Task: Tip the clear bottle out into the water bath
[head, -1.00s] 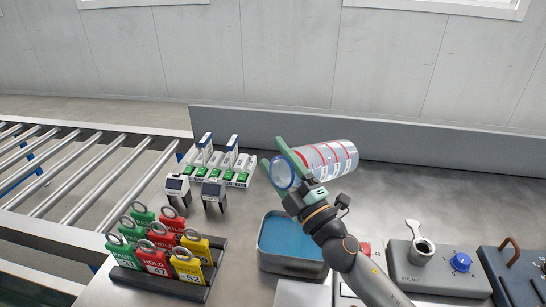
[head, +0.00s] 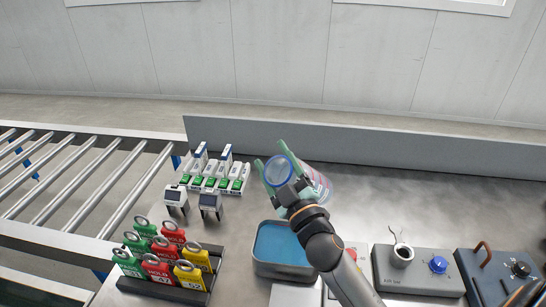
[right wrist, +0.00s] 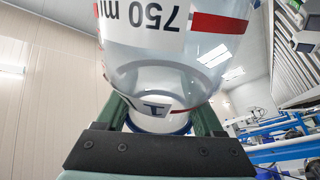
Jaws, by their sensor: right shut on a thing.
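The clear bottle (head: 318,183) has red bands and a blue rim, and is tilted with the blue-rimmed end toward the head camera at upper left. My right gripper (head: 270,160) is shut on it, its green fingers on either side of the blue-rimmed end. In the right wrist view the bottle (right wrist: 180,75) fills the top, its "750 ml" print upside down and its narrow part between the fingers (right wrist: 160,118). The water bath (head: 262,264), a grey tub with blue water, sits below and in front of the bottle, apart from it. Whether the bottle holds liquid is unclear. My left gripper is out of view.
A rack of green, red and yellow tags (head: 165,282) stands left of the bath. Several white-green devices (head: 215,178) stand behind it. A grey station with a blue knob (head: 438,264) is at right. A roller conveyor (head: 75,185) is at far left. The bench right of the bottle is clear.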

